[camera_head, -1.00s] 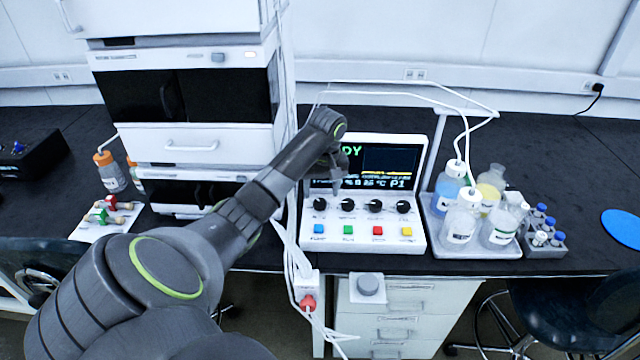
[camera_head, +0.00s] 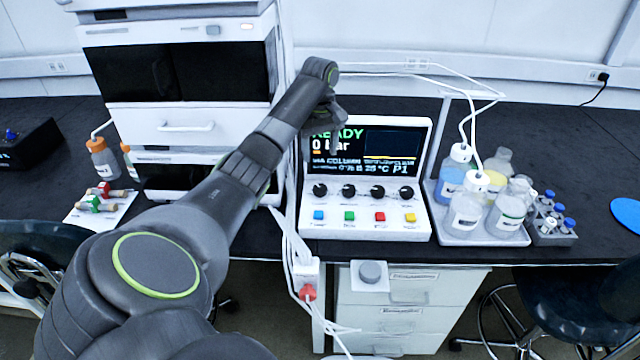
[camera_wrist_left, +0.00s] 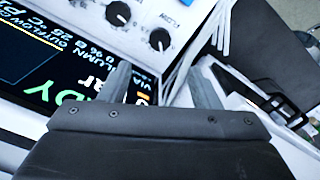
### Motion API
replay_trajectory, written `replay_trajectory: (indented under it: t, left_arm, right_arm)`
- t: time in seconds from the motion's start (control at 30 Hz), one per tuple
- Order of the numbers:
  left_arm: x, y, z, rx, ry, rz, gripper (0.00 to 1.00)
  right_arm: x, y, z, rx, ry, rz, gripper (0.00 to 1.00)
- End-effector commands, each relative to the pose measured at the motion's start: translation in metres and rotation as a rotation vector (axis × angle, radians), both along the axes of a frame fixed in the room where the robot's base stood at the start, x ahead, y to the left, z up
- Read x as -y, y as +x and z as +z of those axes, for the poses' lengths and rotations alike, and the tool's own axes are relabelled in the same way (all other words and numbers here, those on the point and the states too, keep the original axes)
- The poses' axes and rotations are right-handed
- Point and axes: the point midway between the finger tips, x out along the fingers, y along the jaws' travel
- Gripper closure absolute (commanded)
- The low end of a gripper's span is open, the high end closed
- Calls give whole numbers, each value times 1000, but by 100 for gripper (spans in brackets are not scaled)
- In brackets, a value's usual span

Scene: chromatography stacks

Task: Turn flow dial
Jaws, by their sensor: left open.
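A white control box (camera_head: 365,228) with a lit screen reading READY stands on the black bench. A row of several black knobs runs below the screen. My left gripper (camera_head: 333,145) hangs in front of the left part of the screen, above the leftmost knobs. Its fingers (camera_wrist_left: 162,82) are apart with nothing between them. It does not appear to touch any knob. My right gripper is out of view.
Coloured buttons (camera_head: 349,216) lie below the knobs. White cables (camera_head: 296,250) hang at the box's left. A tray of bottles (camera_head: 470,236) and a vial rack (camera_head: 552,238) stand to the right. A tall instrument stack (camera_head: 185,130) stands to the left, partly behind my arm.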

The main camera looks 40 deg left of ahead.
Motion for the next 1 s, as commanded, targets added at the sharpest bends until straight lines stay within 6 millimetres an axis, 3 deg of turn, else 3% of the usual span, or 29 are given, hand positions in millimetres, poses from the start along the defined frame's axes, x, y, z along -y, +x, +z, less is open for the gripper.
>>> replay_trajectory:
  t: [0.3,0.5,0.7,1.0]
  left_arm:
    - [0,-1,-70,-4,-2,1,43]
    - [0,-1,-102,-3,-1,1,43]
    - [0,0,-116,-1,0,-1,43]
    - [0,0,-117,-1,1,-1,44]
  right_arm:
    - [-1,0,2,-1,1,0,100]
    - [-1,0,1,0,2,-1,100]
    - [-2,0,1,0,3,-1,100]
    - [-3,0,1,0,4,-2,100]
